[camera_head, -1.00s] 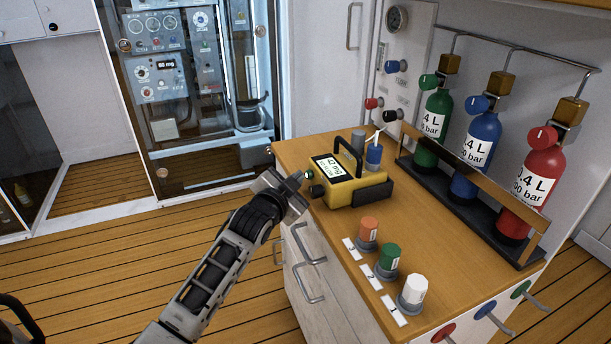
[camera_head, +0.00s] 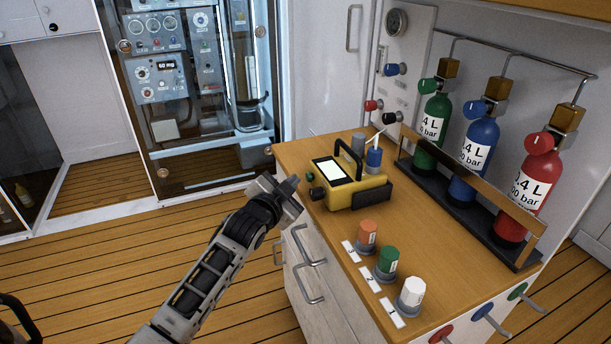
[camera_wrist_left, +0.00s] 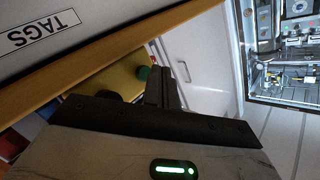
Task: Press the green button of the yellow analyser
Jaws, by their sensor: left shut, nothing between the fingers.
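The yellow analyser (camera_head: 362,194) stands on the wooden counter near its left edge, with a black handle on top and a lit, blank white display (camera_head: 333,170). Its green button (camera_head: 310,175) is on the end facing my left gripper (camera_head: 294,183), beside a black knob (camera_head: 316,193). My left gripper is shut and empty, with its tips just left of the green button and a small gap seeming to lie between them. In the left wrist view the green button (camera_wrist_left: 142,73) shows just beside the finger, on the yellow body (camera_wrist_left: 118,80). My right gripper is not in view.
Orange, green and white capped containers (camera_head: 388,259) stand along the counter's front. Green, blue and red gas bottles (camera_head: 475,150) stand in a rack at the right. A blue-topped item (camera_head: 374,156) is behind the analyser. Left of the counter is open floor (camera_head: 120,260).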

